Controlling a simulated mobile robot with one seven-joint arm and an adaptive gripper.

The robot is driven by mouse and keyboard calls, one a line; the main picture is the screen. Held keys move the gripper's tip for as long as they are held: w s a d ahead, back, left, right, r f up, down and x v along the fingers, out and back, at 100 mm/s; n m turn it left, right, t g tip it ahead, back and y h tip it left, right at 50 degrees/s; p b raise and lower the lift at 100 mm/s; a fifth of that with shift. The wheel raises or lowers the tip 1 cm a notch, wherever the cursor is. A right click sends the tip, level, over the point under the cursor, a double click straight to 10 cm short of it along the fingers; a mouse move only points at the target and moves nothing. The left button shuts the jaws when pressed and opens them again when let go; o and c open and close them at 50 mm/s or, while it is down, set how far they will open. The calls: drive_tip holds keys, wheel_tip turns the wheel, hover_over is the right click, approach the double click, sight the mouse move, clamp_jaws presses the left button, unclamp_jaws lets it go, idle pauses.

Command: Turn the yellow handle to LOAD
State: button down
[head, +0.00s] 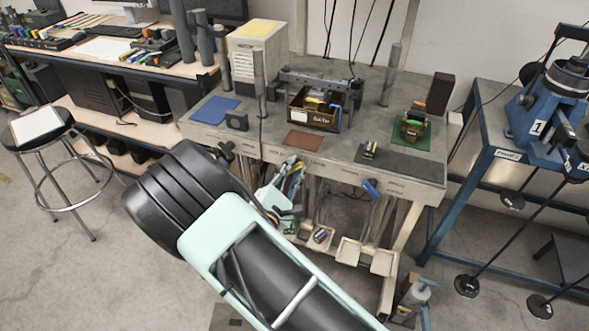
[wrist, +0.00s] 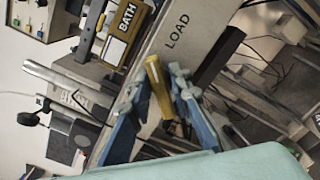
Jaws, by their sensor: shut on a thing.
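The yellow handle (wrist: 159,90) shows in the wrist view as a short bar between my blue fingers. My gripper (wrist: 158,84) is shut on it, with one finger on each side. The word LOAD (wrist: 177,31) is printed on the pale front edge of the bench, up and to the right of the handle. The handle's upper end does not reach the word. The lower part of the handle and its mount are hidden. In the head view, my arm reaches to the front of the bench (head: 225,133), and the handle cannot be made out there.
A box marked BATH (wrist: 120,38) stands on the bench above; it also shows in the head view (head: 322,120). A blue handle (head: 370,187) hangs farther right along the front. A blue stand (head: 497,153) is at the right. A stool (head: 38,140) stands left on open floor.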

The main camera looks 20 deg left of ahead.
drive_tip(key=c, duration=2)
unclamp_jaws()
drive_tip(key=shift+o, duration=0.2)
drive_tip(key=s+a, duration=0.1)
drive_tip(key=s, duration=1.1)
